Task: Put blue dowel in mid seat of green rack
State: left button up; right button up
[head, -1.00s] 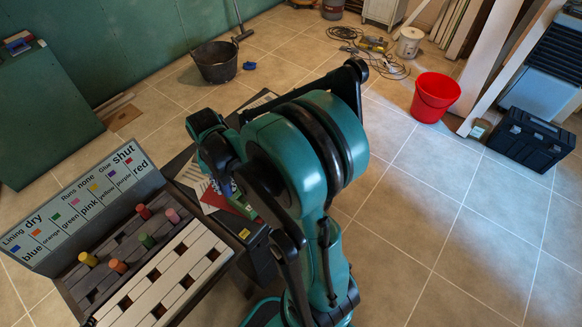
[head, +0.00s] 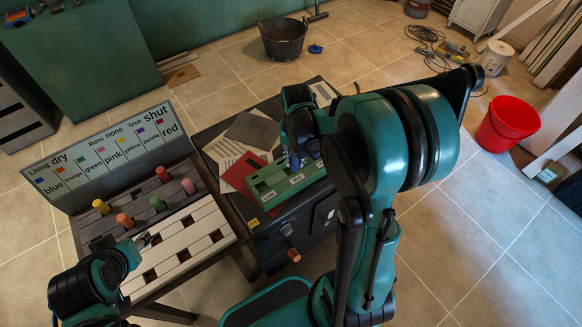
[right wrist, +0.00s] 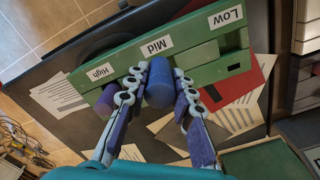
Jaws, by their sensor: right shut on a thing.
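The green rack (head: 262,187) lies on a dark case, with Low, Mid and High labels in the right wrist view (right wrist: 205,72). My right gripper (head: 293,160) is shut on the blue dowel (right wrist: 160,88), which is between its fingers (right wrist: 160,92) beside the Mid label. Whether the dowel's lower end is inside the seat is hidden. A purple dowel (right wrist: 105,100) appears beside the High label, partly behind a finger. No dowel shows beside the Low label. My left gripper (head: 147,240) is over the pale slatted board at lower left; its jaw opening is unclear.
A dark tray (head: 92,233) holds yellow (head: 101,206), orange (head: 125,220), green (head: 158,203), pink (head: 188,186) and red (head: 162,174) dowels below a labelled sign (head: 105,155). Papers and a red sheet (head: 243,170) lie around the rack. A red bucket (head: 508,124) stands on the floor.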

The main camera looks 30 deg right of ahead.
jog(key=w+f, duration=0.1)
jog(key=w, duration=0.1)
jog(key=shift+w+a+f+b, duration=0.2)
jog(key=shift+w+f+b, duration=0.1)
jog(key=shift+f, duration=0.05)
jog(key=shift+f+b, duration=0.9)
jog(key=shift+f, duration=0.95)
jog(key=shift+f, duration=0.2)
jog(key=o, duration=1)
